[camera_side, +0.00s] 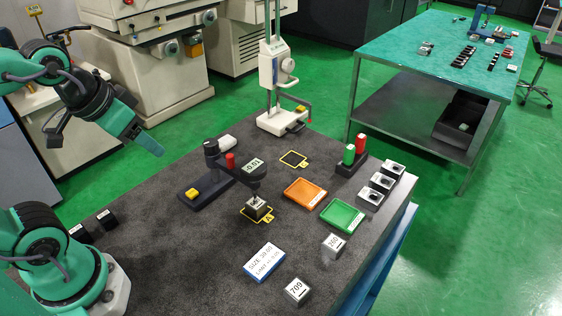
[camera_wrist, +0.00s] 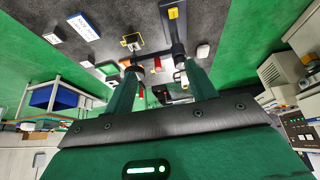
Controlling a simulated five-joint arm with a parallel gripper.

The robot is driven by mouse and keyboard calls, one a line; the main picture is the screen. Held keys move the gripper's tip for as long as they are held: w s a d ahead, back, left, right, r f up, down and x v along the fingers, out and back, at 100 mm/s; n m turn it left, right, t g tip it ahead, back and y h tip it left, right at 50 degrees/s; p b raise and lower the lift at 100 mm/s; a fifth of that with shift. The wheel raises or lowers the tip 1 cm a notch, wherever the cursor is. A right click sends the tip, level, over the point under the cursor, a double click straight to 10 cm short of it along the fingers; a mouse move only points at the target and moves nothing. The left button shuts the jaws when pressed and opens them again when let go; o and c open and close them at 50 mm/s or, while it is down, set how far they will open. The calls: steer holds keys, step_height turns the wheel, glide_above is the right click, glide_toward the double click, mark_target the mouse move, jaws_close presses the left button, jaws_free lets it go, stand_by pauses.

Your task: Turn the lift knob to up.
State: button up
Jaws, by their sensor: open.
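A dark blue gauge stand (camera_side: 203,187) stands on the dark bench, with a small display (camera_side: 254,166) on its arm. A short upright red knob (camera_side: 230,160) shows beside its column; I take it for the lift knob, but no mark for up is readable. It seems to show as a red spot in the wrist view (camera_wrist: 157,63). Below the gauge head, a block (camera_side: 257,207) sits on a yellow-framed pad marked A. My gripper (camera_side: 150,145) is open and empty, above and left of the stand. In the wrist view its spread fingers (camera_wrist: 160,68) partly hide the gauge.
A white height stand (camera_side: 275,85) rises behind. A size card (camera_side: 264,262) and numbered blocks (camera_side: 297,291) lie in front. The left bench area is mostly clear.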

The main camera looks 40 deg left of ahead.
steer(key=m+g, duration=0.5)
steer(key=m, duration=0.7)
glide_toward(210, 142)
steer(key=shift+s+d+f, duration=0.1)
steer(key=shift+d+f, duration=0.05)
steer(key=shift+f, duration=0.05)
steer(key=shift+w+f+m+g, duration=0.3)
steer(key=shift+w+f, duration=0.05)
steer(key=shift+w, duration=0.05)
steer(key=shift+f, duration=0.15)
steer(key=shift+f, duration=3.75)
steer(key=c, duration=1)
